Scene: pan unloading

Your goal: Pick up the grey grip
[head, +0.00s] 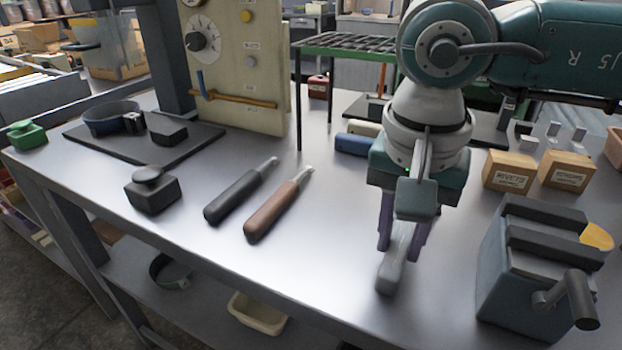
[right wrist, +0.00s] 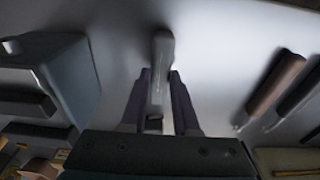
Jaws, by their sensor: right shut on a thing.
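The grey grip (head: 391,272) is a light grey handle at the front middle of the metal workbench. My right gripper (head: 401,240) points down over it, with its purple fingers on either side of it. In the right wrist view the grey grip (right wrist: 161,62) lies between the two fingers (right wrist: 158,88), its end reaching out past the fingertips. The fingers are shut on it. I cannot tell whether the grip touches the bench or is just above it. My left gripper is not in view.
A brown-handled tool (head: 272,211) and a black-handled tool (head: 236,196) lie to the left. A blue-grey vise (head: 520,270) stands close on the right. Small cardboard boxes (head: 510,172) are behind it. A cream panel (head: 236,60) stands at the back. The bench's front edge is near.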

